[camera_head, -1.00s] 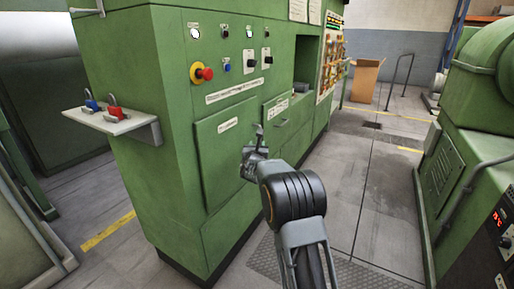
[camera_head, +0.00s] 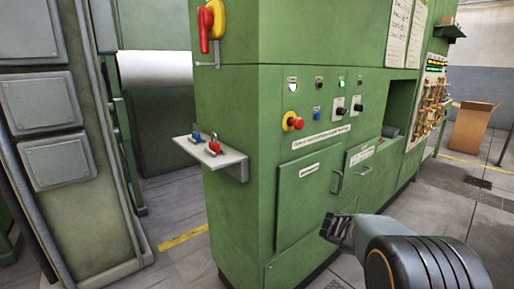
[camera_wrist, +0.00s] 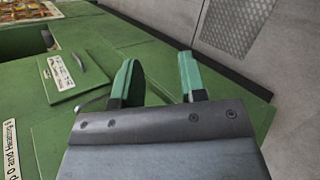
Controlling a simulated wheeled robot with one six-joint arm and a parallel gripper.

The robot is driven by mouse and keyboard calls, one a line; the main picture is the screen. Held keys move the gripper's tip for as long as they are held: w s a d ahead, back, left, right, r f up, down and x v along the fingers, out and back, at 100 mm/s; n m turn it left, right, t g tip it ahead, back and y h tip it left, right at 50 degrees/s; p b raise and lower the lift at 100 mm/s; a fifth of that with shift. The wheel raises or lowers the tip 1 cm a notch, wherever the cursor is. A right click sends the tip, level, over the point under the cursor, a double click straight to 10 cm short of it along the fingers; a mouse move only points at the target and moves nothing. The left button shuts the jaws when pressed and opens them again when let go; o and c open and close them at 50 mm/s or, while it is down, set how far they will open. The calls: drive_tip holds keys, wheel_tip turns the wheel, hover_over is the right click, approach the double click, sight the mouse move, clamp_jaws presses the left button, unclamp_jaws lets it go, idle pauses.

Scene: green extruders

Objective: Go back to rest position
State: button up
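My gripper (camera_head: 336,228) is at the lower right of the head view, in front of the lower doors of the green control cabinet (camera_head: 236,105). In the wrist view my gripper (camera_wrist: 158,82) shows two green-tipped fingers standing apart with nothing between them. Behind the fingers are the green cabinet face and the grey floor. A cabinet door with a handle (camera_wrist: 92,61) shows to the left of the fingers. In the head view I cannot make out the fingertips clearly.
A small shelf (camera_head: 236,160) with a blue padlock (camera_head: 196,137) and a red padlock (camera_head: 213,148) juts from the cabinet's left side. A red emergency button (camera_head: 295,123) is on the panel. A cardboard box (camera_head: 472,127) stands at the far right. Floor shows between the machines at left.

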drive_tip(key=s+a+r+m+y+p, duration=0.4)
drive_tip(key=s+a+r+p, duration=0.4)
drive_tip(key=s+r, duration=0.3)
drive_tip(key=s+a+r+m+y+p, duration=0.5)
drive_tip(key=s+a+r+p, duration=0.4)
drive_tip(key=s+r+p, duration=0.2)
drive_tip(key=shift+r+m+g+y, duration=0.3)
drive_tip(key=shift+r+m, duration=0.2)
drive_tip(key=shift+r, duration=0.45)
drive_tip(key=shift+o, duration=0.3)
drive_tip(key=shift+w+d, duration=0.1)
